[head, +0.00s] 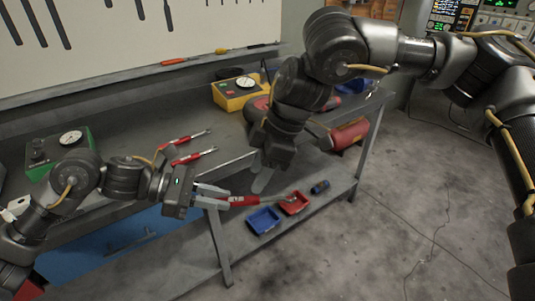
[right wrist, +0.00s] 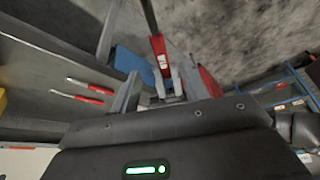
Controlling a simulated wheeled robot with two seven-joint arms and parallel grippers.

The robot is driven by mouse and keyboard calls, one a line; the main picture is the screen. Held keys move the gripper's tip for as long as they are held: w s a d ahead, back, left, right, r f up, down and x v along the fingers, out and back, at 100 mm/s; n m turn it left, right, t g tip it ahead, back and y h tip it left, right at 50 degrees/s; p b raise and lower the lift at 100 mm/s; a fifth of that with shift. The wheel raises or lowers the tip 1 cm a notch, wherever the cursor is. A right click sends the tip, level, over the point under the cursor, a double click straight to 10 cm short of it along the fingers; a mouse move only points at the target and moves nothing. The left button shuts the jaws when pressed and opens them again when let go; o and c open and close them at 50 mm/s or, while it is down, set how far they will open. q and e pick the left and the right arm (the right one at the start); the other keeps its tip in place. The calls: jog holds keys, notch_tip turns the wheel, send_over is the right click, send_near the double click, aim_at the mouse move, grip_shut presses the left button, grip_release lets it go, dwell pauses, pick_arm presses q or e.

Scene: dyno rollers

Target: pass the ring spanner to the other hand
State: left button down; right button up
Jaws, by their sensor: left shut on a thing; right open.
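The ring spanner (head: 243,201) has a red handle and a grey shaft pointing right in the head view. My left gripper (head: 218,197) is shut on the left end of its handle and holds it out past the bench's front edge. My right gripper (head: 262,182) points down just above the spanner, open and empty. In the right wrist view the spanner's red handle (right wrist: 159,52) runs upward beyond my right gripper's fingers (right wrist: 168,88), its shaft leaving the top edge. Its ring end is hard to make out in both views.
Two red-handled tools (head: 194,155) lie on the bench (head: 120,183). A yellow gauge box (head: 238,94) and a green gauge box (head: 62,150) stand there too. Below the spanner, a blue bin (head: 263,221) and a red bin (head: 294,204) sit low. Open floor lies right.

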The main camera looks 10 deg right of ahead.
aim_at(245, 198)
jog(key=x, duration=0.6)
jog(key=shift+a+f, duration=0.2)
jog(key=shift+f, duration=0.05)
jog(key=shift+c, duration=0.4)
grip_shut()
pick_arm(q)
jog(key=c, duration=1.2)
grip_release()
